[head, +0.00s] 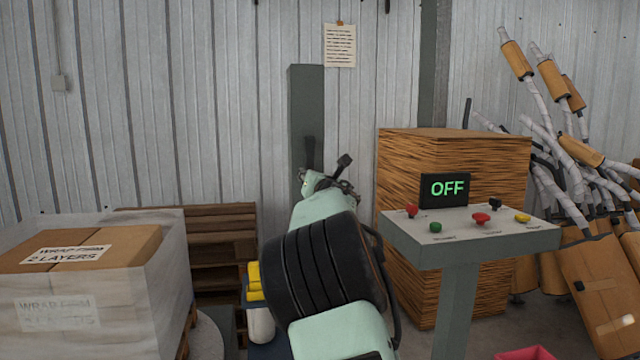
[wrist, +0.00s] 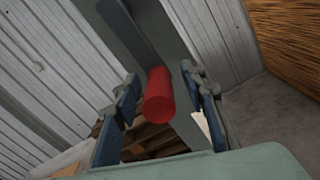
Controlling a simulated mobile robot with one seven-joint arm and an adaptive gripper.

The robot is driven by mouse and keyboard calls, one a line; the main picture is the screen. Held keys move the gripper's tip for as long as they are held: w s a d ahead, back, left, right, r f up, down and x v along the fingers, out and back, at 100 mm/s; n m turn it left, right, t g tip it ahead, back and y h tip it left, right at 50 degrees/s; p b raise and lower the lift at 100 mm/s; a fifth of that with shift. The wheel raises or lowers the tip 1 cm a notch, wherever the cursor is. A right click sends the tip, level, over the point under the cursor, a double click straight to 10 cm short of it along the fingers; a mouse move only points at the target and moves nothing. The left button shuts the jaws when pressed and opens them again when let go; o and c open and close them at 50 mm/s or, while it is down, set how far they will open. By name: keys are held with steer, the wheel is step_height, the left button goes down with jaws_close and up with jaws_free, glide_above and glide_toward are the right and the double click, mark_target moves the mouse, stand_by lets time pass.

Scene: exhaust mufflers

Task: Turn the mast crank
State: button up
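The mast (head: 306,95) is a tall dark grey post against the corrugated wall, and it also shows in the wrist view (wrist: 165,40). A red cylindrical handle (wrist: 158,98), seemingly the crank's grip, sticks out in front of the mast in the wrist view. My gripper (wrist: 160,80) is open, with one blue-grey finger on each side of the red handle. A gap shows at the right finger; contact at the left finger is hard to tell. In the head view my gripper (head: 327,168) is in front of the mast and my arm hides the handle.
A control console (head: 470,235) with several buttons and an "OFF" display (head: 445,189) stands right of my arm. A wrapped carton load (head: 90,275) is at the left, wooden pallets (head: 205,245) behind it.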

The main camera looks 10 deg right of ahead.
steer(key=s, duration=0.8)
steer(key=shift+s+d, duration=0.15)
